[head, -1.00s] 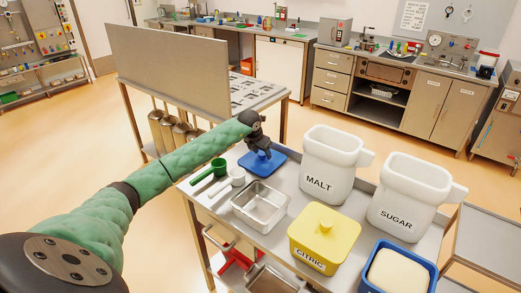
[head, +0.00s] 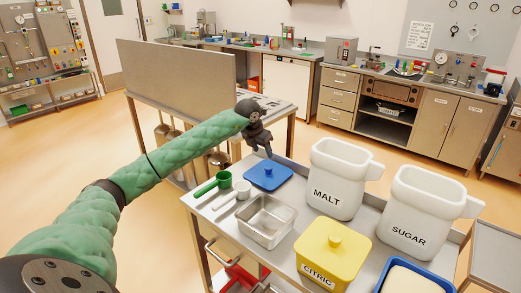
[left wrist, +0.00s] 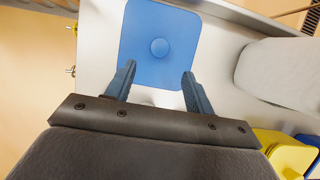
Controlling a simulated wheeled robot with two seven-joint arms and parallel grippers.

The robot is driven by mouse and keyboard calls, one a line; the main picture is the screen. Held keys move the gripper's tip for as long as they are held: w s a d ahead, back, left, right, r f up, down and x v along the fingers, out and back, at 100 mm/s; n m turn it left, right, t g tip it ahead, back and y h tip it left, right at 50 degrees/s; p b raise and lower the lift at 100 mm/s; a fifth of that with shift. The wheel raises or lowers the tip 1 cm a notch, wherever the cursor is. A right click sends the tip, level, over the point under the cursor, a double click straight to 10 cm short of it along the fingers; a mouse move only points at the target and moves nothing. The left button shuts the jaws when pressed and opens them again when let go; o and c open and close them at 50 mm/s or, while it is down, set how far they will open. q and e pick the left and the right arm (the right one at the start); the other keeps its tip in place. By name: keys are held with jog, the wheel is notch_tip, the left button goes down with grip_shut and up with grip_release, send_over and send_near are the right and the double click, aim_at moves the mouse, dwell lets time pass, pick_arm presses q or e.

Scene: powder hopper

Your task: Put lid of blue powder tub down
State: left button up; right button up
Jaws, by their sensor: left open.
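The blue lid (head: 268,175) lies flat on the steel table top with its round knob up, behind the metal pan. It also shows below my gripper in the left wrist view (left wrist: 160,25). My left gripper (head: 264,153) is open and empty above the lid, apart from it. In the left wrist view its two fingers (left wrist: 158,85) are spread, with the knob (left wrist: 159,47) beyond them. The open blue tub (head: 403,277) with pale powder stands at the front right, cut off by the picture edge. My right gripper is not in view.
White MALT (head: 337,180) and SUGAR (head: 415,213) tubs stand right of the lid. The yellow CITRIC tub (head: 333,255) has its lid on. A green scoop (head: 212,183), a white scoop (head: 232,194) and a metal pan (head: 266,221) lie near the lid.

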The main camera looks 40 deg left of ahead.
pick_arm(q)
jog(key=shift+v, duration=0.95)
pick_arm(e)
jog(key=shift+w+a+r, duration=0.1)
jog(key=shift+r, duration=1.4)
